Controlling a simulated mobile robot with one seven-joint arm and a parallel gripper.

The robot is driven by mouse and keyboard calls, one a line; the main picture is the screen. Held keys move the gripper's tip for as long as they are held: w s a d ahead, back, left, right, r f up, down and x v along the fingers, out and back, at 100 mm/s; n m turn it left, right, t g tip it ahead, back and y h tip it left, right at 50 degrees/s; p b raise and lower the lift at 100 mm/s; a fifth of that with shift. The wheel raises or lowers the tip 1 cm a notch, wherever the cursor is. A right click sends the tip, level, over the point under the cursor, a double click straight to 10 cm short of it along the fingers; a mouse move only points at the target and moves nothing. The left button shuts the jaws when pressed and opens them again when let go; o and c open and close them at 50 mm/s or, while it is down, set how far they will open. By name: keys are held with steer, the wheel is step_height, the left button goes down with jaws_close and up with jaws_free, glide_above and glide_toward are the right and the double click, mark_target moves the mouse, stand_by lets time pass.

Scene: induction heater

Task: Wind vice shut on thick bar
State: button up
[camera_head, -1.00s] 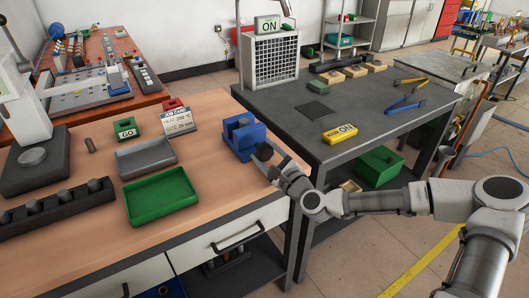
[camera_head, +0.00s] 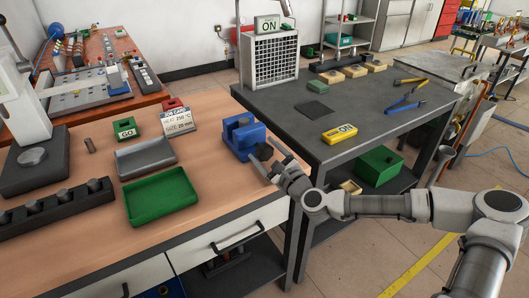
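The blue vice (camera_head: 248,142) sits at the right end of the wooden bench. A grey piece (camera_head: 243,122), perhaps the thick bar, shows at the top between its jaws; how tightly it sits I cannot tell. A dark round handle (camera_head: 264,151) is on the vice's right front side. My gripper (camera_head: 267,157) is at this handle, its dark fingers spread to either side of it, low left and upper right. Whether the fingers press on the handle is too small to tell.
A green tray (camera_head: 161,197), a grey tray (camera_head: 145,158) and a job card (camera_head: 178,121) lie left of the vice. A black rack (camera_head: 60,208) holds several pegs. The dark table (camera_head: 370,125) stands close on the right with a yellow ON block (camera_head: 340,134).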

steer(key=shift+o, duration=0.7)
steer(key=p+v, duration=0.4)
steer(key=v, duration=1.3)
steer(key=shift+s, duration=0.2)
steer(key=shift+d+f, duration=0.1)
steer(key=shift+d, duration=0.05)
